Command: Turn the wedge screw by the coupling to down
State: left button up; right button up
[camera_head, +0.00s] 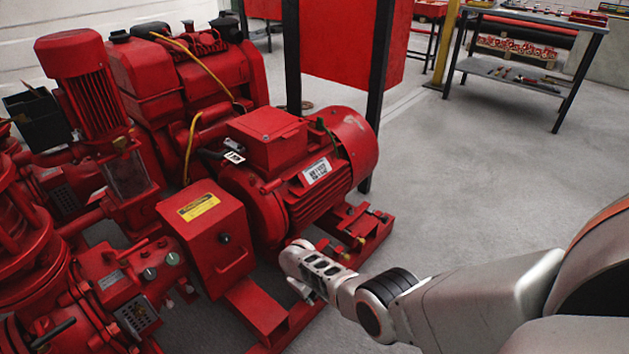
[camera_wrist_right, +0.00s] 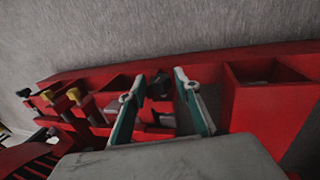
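The red coupling guard (camera_head: 205,235) with a yellow label stands left of the red motor (camera_head: 300,170). My right gripper (camera_head: 297,268) is low over the red base frame, just right of the guard, and partly hides what is under it. In the right wrist view its two teal and white fingers (camera_wrist_right: 159,76) are apart. A dark screw head (camera_wrist_right: 160,84) shows between the fingertips, with visible gaps to the fingers. I cannot tell how far the screw is turned. My left gripper is not in view.
Screws with brass-coloured parts (camera_wrist_right: 73,96) stand further along the red frame (camera_wrist_right: 262,62); similar ones (camera_head: 361,240) show by the motor's foot. An open pocket (camera_wrist_right: 268,72) lies right of the fingers. Grey floor (camera_head: 480,190) to the right is clear up to a tool table (camera_head: 540,20).

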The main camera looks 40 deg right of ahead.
grip_shut()
jog(key=shift+s+a+f+h, duration=0.15)
jog(key=shift+f+h, duration=0.05)
jog(key=shift+h, duration=0.5)
jog(key=shift+o, duration=2.3)
grip_release()
jog(key=shift+a+r, duration=0.35)
jog(key=shift+r, duration=0.3)
jog(key=v, duration=0.6)
